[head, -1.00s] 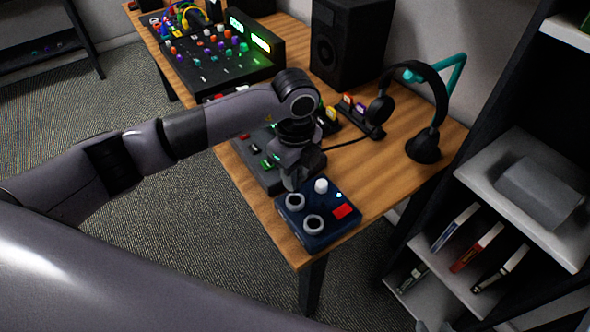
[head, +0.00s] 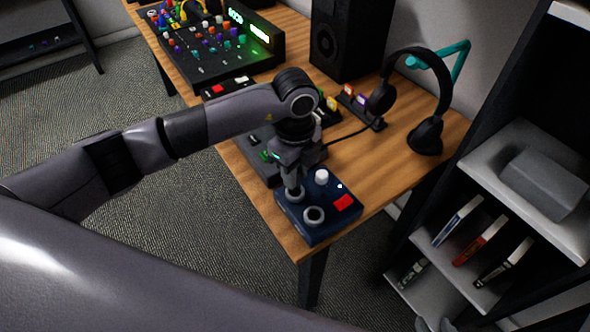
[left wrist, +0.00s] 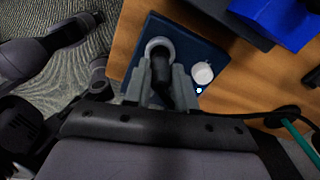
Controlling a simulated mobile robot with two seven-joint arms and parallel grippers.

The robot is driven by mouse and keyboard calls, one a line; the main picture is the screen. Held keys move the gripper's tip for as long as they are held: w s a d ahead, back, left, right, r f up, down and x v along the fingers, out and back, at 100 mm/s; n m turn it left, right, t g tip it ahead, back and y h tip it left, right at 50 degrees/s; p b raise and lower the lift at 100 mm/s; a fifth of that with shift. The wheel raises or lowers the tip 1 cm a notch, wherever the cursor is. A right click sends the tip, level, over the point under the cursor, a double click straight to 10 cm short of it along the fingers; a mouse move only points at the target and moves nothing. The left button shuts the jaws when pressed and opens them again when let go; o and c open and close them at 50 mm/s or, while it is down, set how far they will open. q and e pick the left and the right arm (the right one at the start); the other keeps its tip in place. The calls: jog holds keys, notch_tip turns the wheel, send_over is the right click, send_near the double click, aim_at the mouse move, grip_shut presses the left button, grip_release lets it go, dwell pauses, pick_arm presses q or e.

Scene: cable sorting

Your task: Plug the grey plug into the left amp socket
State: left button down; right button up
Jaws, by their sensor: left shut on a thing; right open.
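The dark blue amp box (head: 318,230) sits at the near corner of the wooden table, with two ringed sockets, a white knob and a red patch on top. My left gripper (head: 294,182) points down over the left amp socket (head: 296,196); the other socket (head: 314,216) is free. In the left wrist view the gripper (left wrist: 160,88) is shut on the plug (left wrist: 161,68), which looks dark grey. The plug's tip overlaps the pale socket ring (left wrist: 158,42). I cannot tell whether it is inside or just above. My right gripper is not clearly in view.
A grey device (head: 257,160) stands just behind the amp. Headphones (head: 425,135) hang on a stand to the right, with a black speaker (head: 345,40) behind. A mixer (head: 205,65) is at the far left. A shelf (head: 525,185) stands right of the table.

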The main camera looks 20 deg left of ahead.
pick_arm(q)
jog(key=shift+f, duration=0.35)
dwell(0.5)
dwell(0.5)
jog(key=shift+f+b, duration=0.5)
jog(key=shift+f, duration=0.3)
dwell(0.9)
jog(key=shift+c, duration=1.9)
grip_release()
jog(key=shift+r, duration=0.15)
jog(key=shift+r+p, duration=2.85)
jog(key=shift+r, duration=0.55)
